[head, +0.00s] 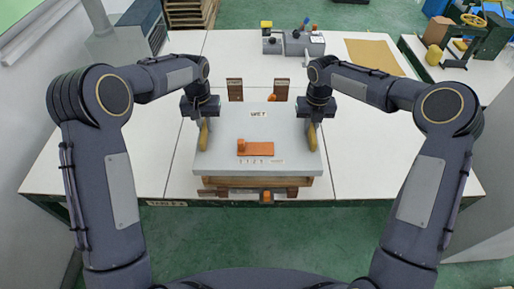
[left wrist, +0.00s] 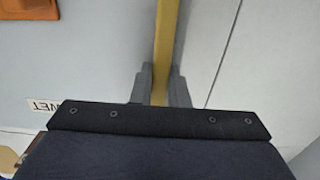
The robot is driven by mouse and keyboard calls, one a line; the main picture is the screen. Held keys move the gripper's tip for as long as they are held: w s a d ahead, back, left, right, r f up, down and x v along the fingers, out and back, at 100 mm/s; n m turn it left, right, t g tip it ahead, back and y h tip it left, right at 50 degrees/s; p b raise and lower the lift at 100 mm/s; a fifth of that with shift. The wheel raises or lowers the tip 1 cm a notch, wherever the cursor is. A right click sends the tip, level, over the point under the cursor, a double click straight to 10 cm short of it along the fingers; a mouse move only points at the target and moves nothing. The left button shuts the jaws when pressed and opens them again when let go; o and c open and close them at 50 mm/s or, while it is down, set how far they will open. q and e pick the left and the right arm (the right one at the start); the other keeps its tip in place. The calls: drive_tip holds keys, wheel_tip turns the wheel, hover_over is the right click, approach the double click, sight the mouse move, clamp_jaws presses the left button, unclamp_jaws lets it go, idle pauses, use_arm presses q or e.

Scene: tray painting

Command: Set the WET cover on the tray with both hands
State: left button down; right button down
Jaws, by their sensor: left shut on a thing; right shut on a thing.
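The grey flat WET cover (head: 232,170) is level at the middle of the table, with a WET label (head: 258,114) near its far edge and an orange piece (head: 262,150) on top. Yellow handles run along its left and right sides. My left gripper (head: 203,123) is shut on the left handle; the left wrist view shows its fingers (left wrist: 165,88) on both sides of the yellow bar (left wrist: 166,35). My right gripper (head: 314,121) is shut on the right handle. The brown wooden tray (head: 289,192) shows only below the cover's near edge. I cannot tell whether cover and tray touch.
Two brown upright blocks (head: 235,90) stand just behind the cover. A grey unit with bottles (head: 300,45) and a tan mat (head: 374,56) lie at the back of the white table (head: 110,150). The table is clear on both sides of the cover.

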use_arm(q)
drive_tip(key=shift+f, duration=0.1)
use_arm(e)
drive_tip(key=shift+a, duration=0.1)
